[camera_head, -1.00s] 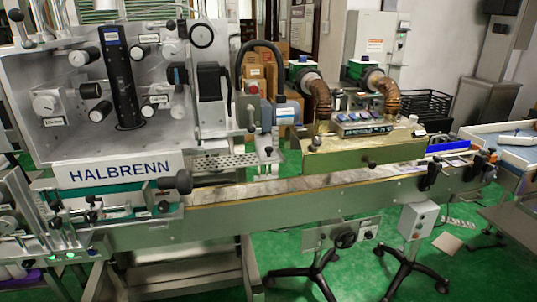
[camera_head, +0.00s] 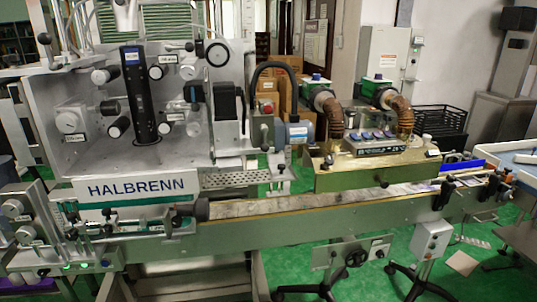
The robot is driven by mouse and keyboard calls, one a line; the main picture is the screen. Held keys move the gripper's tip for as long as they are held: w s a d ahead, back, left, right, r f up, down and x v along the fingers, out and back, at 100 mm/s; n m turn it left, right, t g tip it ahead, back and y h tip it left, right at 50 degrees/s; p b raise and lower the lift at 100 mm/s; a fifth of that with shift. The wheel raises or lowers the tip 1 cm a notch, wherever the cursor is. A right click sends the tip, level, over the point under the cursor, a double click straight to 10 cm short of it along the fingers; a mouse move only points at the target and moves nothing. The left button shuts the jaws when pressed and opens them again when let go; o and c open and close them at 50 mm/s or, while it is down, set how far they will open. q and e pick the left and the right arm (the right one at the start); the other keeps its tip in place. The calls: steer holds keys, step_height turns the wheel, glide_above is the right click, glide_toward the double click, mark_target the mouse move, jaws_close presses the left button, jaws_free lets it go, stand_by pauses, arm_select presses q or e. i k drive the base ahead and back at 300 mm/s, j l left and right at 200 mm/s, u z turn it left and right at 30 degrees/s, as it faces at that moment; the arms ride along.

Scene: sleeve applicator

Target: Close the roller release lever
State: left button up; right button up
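The sleeve applicator stands across the view, its grey upright panel (camera_head: 60,100) marked HALBRENN on a sign (camera_head: 140,188) below. The panel carries a dark vertical column (camera_head: 136,95), white rollers and knobs, and a black box-shaped unit (camera_head: 228,108). A black-knobbed rod (camera_head: 190,46) sticks out near the top, and a small black-knobbed handle (camera_head: 281,168) hangs below the grey motor. The labels are too small to read, so I cannot tell which part is the roller release lever or how it is set. Neither of my grippers is in view.
A conveyor (camera_head: 330,202) runs along the machine's front to the right. A brass-coloured heating box (camera_head: 340,176) with two ribbed hoses sits over it. A grey control box (camera_head: 431,240) on a stand is in front at right. Green floor (camera_head: 390,262) shows below.

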mark_target(45, 39)
steer(key=u, duration=1.25)
